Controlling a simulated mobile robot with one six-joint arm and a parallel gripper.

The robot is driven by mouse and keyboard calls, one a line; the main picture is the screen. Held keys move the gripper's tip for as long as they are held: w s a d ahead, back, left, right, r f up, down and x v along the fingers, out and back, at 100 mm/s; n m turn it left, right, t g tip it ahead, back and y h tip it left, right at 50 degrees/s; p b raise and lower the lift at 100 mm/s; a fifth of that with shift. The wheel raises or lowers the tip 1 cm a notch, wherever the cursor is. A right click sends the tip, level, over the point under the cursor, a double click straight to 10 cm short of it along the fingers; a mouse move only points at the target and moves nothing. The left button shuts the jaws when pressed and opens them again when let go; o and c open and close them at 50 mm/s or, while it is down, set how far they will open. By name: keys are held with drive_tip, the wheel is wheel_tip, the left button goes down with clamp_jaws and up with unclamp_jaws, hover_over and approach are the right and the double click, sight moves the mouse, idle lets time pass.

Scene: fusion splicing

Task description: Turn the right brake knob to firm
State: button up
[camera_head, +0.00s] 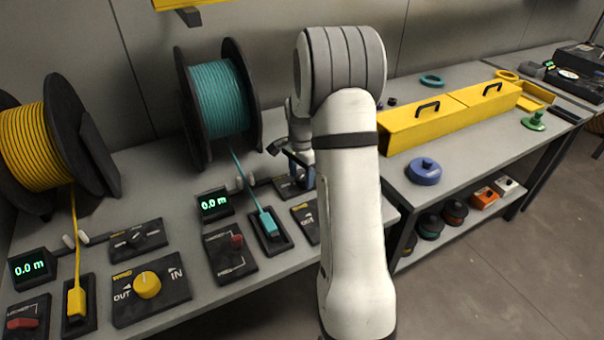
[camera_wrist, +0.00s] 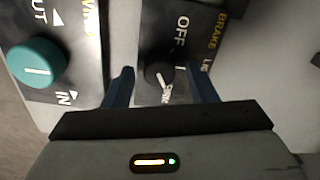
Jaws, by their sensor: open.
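The right brake knob (camera_wrist: 157,74) is small, round and black with a white pointer line. It sits on a dark panel (camera_wrist: 150,40) marked BRAKE, OFF and partly hidden lettering. The line points down and slightly right in the wrist view, toward white lettering that looks like FIRM. My gripper (camera_wrist: 159,76) is open, its blue fingers on either side of the knob with gaps showing. In the head view my gripper (camera_head: 299,170) is over the right brake panel (camera_head: 284,190), beside the teal reel (camera_head: 220,98); my arm hides part of it.
A teal winding knob (camera_wrist: 36,63) is left of the fingers in the wrist view. A 0.0 m display (camera_head: 214,203), a lever panel (camera_head: 231,252) and a teal connector (camera_head: 267,222) stand nearby. The left brake panel (camera_head: 138,240) and yellow knob (camera_head: 147,285) are farther left.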

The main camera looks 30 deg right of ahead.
sight(301, 178)
drive_tip(key=shift+r, duration=3.9)
drive_tip(key=shift+a+r, duration=0.1)
drive_tip(key=s+a+r+n+t+p, duration=0.1)
drive_tip(key=s+a+r+n, duration=0.2)
drive_tip(key=s+a+n, duration=0.2)
drive_tip(key=s+a+r+n+p, duration=0.2)
drive_tip(key=s+a+r+n, duration=0.2)
drive_tip(key=s, duration=0.8)
drive_tip(key=s+a+r+n+t+p, duration=0.1)
drive_tip(key=s+a+r+n, duration=0.3)
drive_tip(key=s, duration=0.5)
drive_tip(key=a+n, duration=0.1)
drive_tip(key=a, duration=0.1)
drive_tip(key=shift+a+n+t+p, duration=0.3)
drive_tip(key=shift+n, duration=0.1)
drive_tip(key=shift+s, duration=0.1)
